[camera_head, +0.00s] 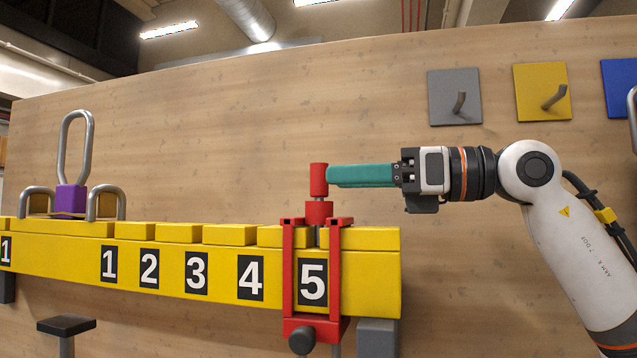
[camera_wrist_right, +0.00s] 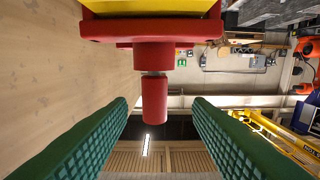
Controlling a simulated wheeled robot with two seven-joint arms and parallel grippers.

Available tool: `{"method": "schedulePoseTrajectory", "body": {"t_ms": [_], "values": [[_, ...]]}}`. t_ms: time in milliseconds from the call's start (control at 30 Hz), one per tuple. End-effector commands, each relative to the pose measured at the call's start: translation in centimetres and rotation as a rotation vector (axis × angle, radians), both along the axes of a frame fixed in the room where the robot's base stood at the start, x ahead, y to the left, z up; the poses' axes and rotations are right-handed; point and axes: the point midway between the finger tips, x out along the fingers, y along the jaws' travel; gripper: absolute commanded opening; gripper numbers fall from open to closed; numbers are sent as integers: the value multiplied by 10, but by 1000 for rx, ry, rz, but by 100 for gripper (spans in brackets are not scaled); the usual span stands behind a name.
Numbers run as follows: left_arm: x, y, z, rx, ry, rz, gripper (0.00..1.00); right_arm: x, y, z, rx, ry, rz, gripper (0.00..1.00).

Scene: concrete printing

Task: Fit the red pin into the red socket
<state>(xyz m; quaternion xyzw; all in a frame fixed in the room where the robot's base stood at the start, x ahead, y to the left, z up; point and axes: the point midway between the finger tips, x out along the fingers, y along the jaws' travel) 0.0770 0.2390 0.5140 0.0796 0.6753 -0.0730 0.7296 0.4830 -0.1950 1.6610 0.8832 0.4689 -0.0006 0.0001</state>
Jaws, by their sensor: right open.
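The red pin (camera_head: 319,180) is a short upright cylinder above a wider red collar, seemingly the red socket (camera_head: 319,212), at the beam's right end. A thin grey shaft shows between them; how deep it sits is hidden. In the right wrist view the pin (camera_wrist_right: 154,100) hangs below the collar (camera_wrist_right: 154,56) because the view is inverted. My right gripper (camera_head: 332,176) comes in level from the right, with green pads at the pin's height. In the wrist view its open jaws (camera_wrist_right: 160,102) lie on either side of the pin, with gaps. My left gripper is not in view.
A red clamp frame (camera_head: 288,270) straddles the yellow beam (camera_head: 225,275) at number 5. A purple block with a metal loop (camera_head: 70,198) stands left between two metal arches. Grey (camera_head: 454,97) and yellow (camera_head: 541,91) hook plates hang on the wooden wall.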

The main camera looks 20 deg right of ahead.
Motion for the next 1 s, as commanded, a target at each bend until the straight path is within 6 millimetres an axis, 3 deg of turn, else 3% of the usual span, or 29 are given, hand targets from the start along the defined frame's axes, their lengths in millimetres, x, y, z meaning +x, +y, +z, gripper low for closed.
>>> {"method": "schedulePoseTrajectory", "body": {"t_ms": [200,400,600,667,900,1000], "values": [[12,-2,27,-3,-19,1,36,23,22,4,-1,4,3,46],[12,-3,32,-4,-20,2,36,33,37,0,-1,1,2,46],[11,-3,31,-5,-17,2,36,34,37,-1,1,-1,1,46],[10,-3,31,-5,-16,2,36,33,37,-1,1,-1,1,39],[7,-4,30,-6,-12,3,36,33,37,-1,0,0,0,0],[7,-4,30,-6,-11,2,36,33,37,-1,1,-1,0,0]]}}
